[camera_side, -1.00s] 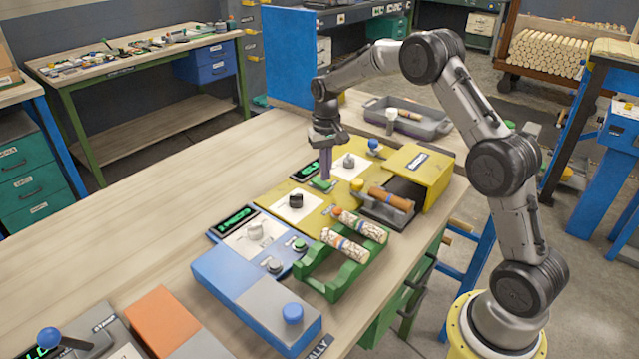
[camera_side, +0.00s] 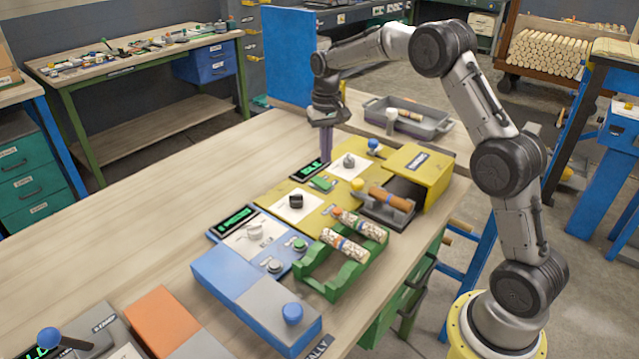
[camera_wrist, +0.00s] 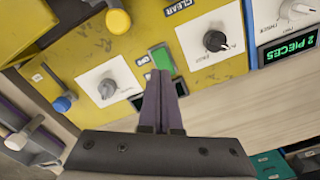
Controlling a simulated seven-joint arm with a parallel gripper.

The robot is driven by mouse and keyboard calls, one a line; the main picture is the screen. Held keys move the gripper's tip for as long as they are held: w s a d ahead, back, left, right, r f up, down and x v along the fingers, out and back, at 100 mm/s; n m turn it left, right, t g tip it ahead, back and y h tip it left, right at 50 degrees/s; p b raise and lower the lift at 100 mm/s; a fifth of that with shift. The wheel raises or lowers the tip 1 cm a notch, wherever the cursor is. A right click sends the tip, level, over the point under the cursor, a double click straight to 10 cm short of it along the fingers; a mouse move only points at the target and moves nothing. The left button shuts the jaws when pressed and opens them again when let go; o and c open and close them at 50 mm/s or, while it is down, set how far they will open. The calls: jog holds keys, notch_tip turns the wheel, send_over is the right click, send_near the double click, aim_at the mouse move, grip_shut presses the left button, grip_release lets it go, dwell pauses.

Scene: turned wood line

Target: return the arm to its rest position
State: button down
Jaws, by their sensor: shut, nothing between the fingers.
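My gripper (camera_side: 326,145) is shut and empty, with its purple fingers pointing down above the far edge of the yellow panel (camera_side: 325,215). In the wrist view the closed fingers (camera_wrist: 158,88) lie in front of the panel, close to a green button (camera_wrist: 162,60) and partly over a dark display. In the side view the green button (camera_side: 322,184) sits just below and in front of the fingertips, and they look apart from it. The display beside it (camera_side: 309,170) reads "IDLE".
A green rack (camera_side: 345,277) holds patterned cylinders, and a brown cylinder (camera_side: 388,199) lies at the yellow machine's opening (camera_side: 420,170). A blue panel's display (camera_wrist: 291,47) reads "2 PIECES". A grey tray (camera_side: 430,125) stands behind. The table's left side (camera_side: 180,200) is clear.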

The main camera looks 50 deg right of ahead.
jog(key=s+a+r+t, duration=0.2)
jog(key=a+r, duration=0.2)
jog(key=r, duration=0.6)
jog(key=s+a+r+n+t, duration=0.2)
jog(key=s+a+r, duration=0.4)
jog(key=s+r, duration=0.4)
jog(key=s+a+f+n+t, duration=0.2)
jog(key=s+a, duration=0.1)
jog(key=s, duration=1.1)
jog(key=s+f+n, duration=0.1)
jog(key=s+f, duration=0.6)
jog(key=f, duration=0.1)
jog(key=shift+s+a+n, duration=0.25)
jog(key=shift+n, duration=0.15)
